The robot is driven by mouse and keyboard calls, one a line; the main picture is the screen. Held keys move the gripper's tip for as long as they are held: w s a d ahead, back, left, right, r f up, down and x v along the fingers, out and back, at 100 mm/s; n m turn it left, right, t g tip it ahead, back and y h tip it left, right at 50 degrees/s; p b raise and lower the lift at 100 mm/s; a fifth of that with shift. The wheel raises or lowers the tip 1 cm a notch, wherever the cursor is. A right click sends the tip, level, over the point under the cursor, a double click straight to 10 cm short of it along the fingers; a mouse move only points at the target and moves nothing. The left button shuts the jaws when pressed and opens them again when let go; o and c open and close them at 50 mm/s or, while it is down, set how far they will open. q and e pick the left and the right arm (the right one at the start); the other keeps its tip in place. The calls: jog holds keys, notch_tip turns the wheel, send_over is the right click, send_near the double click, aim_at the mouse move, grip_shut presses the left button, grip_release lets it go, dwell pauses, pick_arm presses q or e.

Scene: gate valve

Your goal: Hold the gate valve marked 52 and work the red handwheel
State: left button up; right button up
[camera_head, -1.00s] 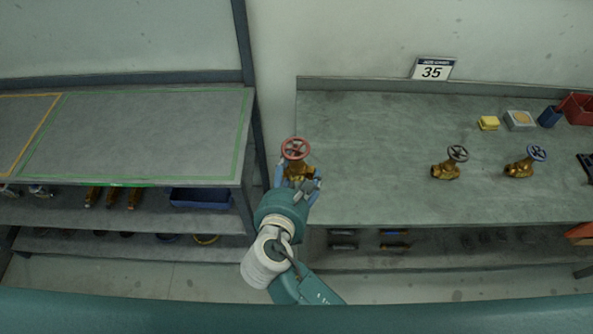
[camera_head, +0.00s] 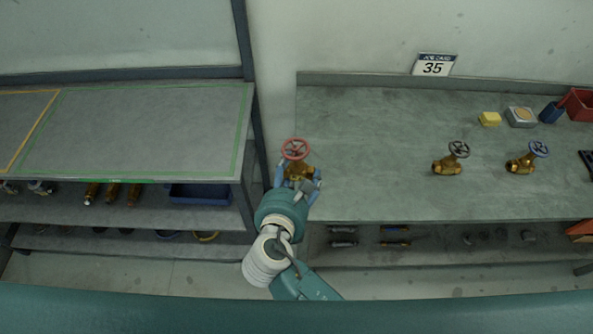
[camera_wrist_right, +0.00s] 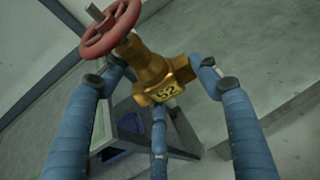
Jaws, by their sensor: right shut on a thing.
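The brass gate valve (camera_head: 300,171) with the red handwheel (camera_head: 295,149) is at the left end of the right bench in the head view. In the right wrist view the valve body (camera_wrist_right: 155,72) carries the mark 52, and its red handwheel (camera_wrist_right: 108,30) is at the upper left, clear of the fingers. My right gripper (camera_head: 298,184) is shut on the valve body; its blue-wrapped fingers (camera_wrist_right: 158,85) sit around it in the wrist view. The valve appears held off the bench, beside its left edge. My left gripper is not in view.
Two more brass valves, one with a dark wheel (camera_head: 449,160) and one with a blue wheel (camera_head: 527,158), stand on the right bench (camera_head: 380,140). A job card reading 35 (camera_head: 434,65) is behind. The left bench's green-outlined area (camera_head: 150,130) is clear.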

jog(key=shift+f+b, duration=2.45)
jog(key=shift+f, duration=2.45)
dwell(1.5)
